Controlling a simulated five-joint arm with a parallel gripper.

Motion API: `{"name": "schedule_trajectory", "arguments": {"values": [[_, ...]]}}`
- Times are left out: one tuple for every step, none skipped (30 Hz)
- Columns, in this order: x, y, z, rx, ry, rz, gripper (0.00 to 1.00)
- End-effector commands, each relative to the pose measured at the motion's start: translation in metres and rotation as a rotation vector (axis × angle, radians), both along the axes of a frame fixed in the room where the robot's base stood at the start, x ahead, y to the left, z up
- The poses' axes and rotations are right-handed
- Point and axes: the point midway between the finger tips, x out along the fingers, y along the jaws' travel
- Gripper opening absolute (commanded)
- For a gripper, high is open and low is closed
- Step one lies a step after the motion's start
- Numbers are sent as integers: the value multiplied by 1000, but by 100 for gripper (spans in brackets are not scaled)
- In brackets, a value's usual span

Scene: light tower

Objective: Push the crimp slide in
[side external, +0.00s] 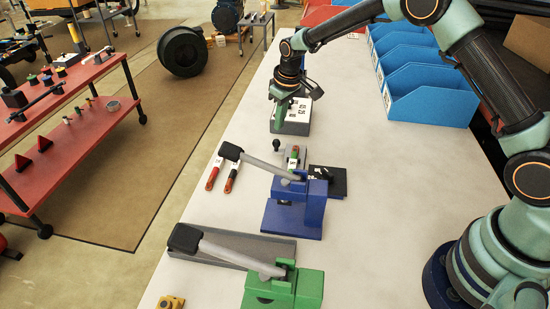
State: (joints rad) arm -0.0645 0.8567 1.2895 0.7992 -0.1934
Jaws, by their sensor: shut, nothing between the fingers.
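My gripper (281,110) is at the top middle of the bench, pointing down. Its fingers are shut and empty, over or just beside a grey box (291,127) with a white marked top. I cannot tell whether they touch it. A small grey device (295,152) with a green and red part stands in front of that box, with a round black knob (275,146) at its left. It may be the crimp slide, but it is too small to be sure. My gripper is behind and above this device, apart from it.
A blue lever press (308,207) and a green lever press (291,289) stand nearer the camera, their handles reaching left. Blue bins (433,103) line the back right. The bench's left strip is mostly clear.

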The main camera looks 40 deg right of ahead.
Motion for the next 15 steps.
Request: {"name": "schedule_trajectory", "arguments": {"values": [[0,0,0,0,0,0,0],[0,0,0,0,0,0,0],[0,0,0,0,0,0,0],[0,0,0,0,0,0,0],[0,0,0,0,0,0,0],[0,0,0,0,0,0,0],[0,0,0,0,0,0,0],[0,0,0,0,0,0,0],[0,0,-1,0,0,0,0],[0,0,-2,0,0,0,0],[0,0,-3,0,1,0,0],[0,0,-4,0,1,0,0],[0,0,-6,0,1,0,0],[0,0,-7,0,1,0,0],[0,0,-10,0,1,0,0]]}}
